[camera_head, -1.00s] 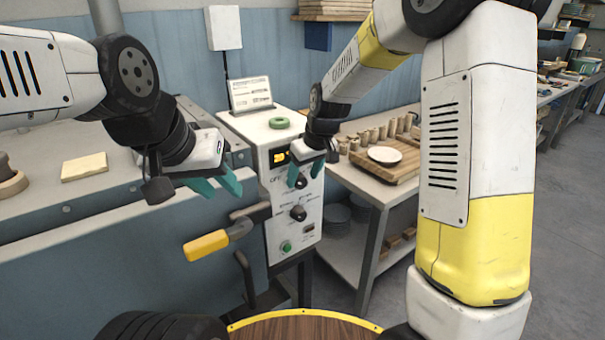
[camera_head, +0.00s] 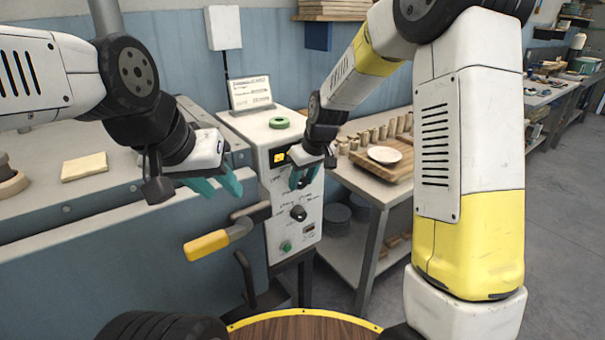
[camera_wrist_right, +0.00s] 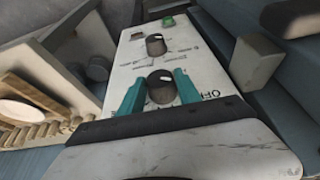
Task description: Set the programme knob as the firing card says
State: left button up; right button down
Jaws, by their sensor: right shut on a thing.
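The control box (camera_head: 268,140) has two dark knobs. The upper knob (camera_wrist_right: 161,86) has "OFF" lettering beside it in the right wrist view. My right gripper (camera_wrist_right: 161,90) is shut on it, with a teal finger on each side; it also shows in the head view (camera_head: 304,177). The lower knob (camera_head: 298,213) is free and shows a pale mark in the wrist view (camera_wrist_right: 156,45). I cannot read which one is labelled programme. The firing card (camera_head: 251,93) stands on the box, too small to read. My left gripper (camera_head: 216,185) is open and empty left of the box.
A yellow-handled lever (camera_head: 207,245) sticks out left of the box. A green button (camera_head: 286,246) sits below the knobs. A green ring (camera_head: 279,122) lies on top. A table with a white plate (camera_head: 384,155) and several small pots stands to the right.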

jog(key=shift+d+y, duration=0.15)
jog(key=shift+y, duration=0.15)
jog(key=shift+w+d+m+g+y, duration=0.2)
jog(key=shift+m+g+y, duration=0.1)
jog(key=shift+g+y, duration=0.35)
jog(key=g+y, duration=0.1)
jog(key=y, duration=0.1)
jog(key=m+g+y, duration=0.1)
jog(key=y, duration=0.1)
jog(key=shift+w+d+f+g+y, duration=0.15)
jog(key=shift+f+g+y, duration=0.1)
jog(key=shift+g, duration=0.1)
jog(key=g+y, duration=0.1)
jog(key=m+g+y, duration=0.1)
jog(key=y, duration=0.1)
jog(key=shift+d+f+y, duration=0.1)
jog(key=shift+f+y, duration=0.1)
jog(key=shift+y, duration=0.1)
jog(key=shift+f+m+g+y, duration=0.15)
jog(key=shift+m+g+y, duration=0.45)
jog(key=shift+y, duration=0.9)
jog(key=c, duration=0.9)
grip_release()
jog(key=shift+o, duration=0.2)
